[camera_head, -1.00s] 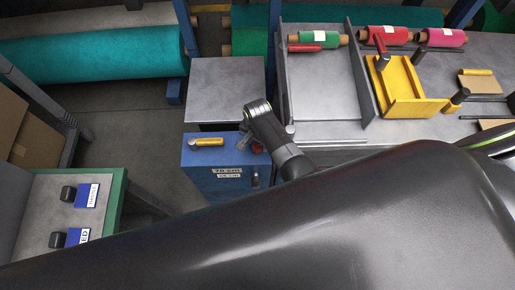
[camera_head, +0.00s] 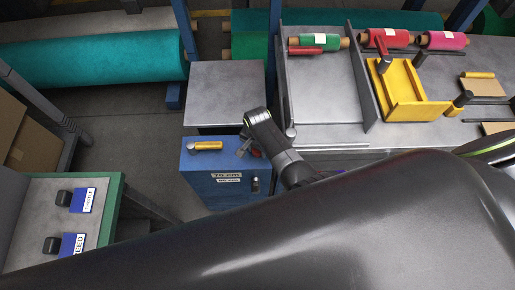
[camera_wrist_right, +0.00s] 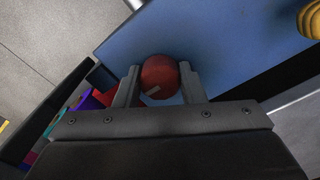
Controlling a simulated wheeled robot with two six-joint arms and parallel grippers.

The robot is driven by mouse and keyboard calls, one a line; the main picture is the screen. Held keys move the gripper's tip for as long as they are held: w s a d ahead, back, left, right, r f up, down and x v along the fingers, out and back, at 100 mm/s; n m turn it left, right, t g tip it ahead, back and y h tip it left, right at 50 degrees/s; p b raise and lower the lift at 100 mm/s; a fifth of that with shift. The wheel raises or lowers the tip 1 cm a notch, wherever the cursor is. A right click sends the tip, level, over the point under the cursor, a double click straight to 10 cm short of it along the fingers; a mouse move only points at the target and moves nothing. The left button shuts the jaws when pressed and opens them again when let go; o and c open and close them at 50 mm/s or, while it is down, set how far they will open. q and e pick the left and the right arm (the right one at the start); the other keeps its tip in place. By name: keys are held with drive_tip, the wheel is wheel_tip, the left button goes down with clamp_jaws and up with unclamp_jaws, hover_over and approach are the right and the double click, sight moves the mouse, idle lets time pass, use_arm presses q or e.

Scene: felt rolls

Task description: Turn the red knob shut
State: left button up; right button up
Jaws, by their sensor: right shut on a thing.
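The red knob (camera_wrist_right: 160,76) is round, with a pale mark on its face, and sits on the blue top of a box (camera_wrist_right: 215,40). In the right wrist view my right gripper (camera_wrist_right: 160,84) has one finger on each side of the knob and is shut on it. In the head view the blue box (camera_head: 205,172) stands left of centre, with my right gripper (camera_head: 246,149) at its top right corner. There the gripper mostly hides the knob. My left gripper is not in view.
A yellow handle (camera_head: 208,146) lies on the box top, left of the gripper. A bench (camera_head: 325,90) with felt rolls and a yellow holder (camera_head: 415,108) is at the right. A panel (camera_head: 50,205) with two black knobs is at the lower left.

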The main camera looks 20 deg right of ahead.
drive_tip(key=m, duration=0.4)
drive_tip(key=shift+p, duration=0.4)
drive_tip(key=m, duration=0.3)
drive_tip(key=shift+m, duration=0.7)
drive_tip(key=m+p, duration=0.1)
drive_tip(key=m, duration=0.7)
drive_tip(key=shift+s+f, duration=0.1)
drive_tip(key=o, duration=1)
drive_tip(key=shift+o, duration=0.2)
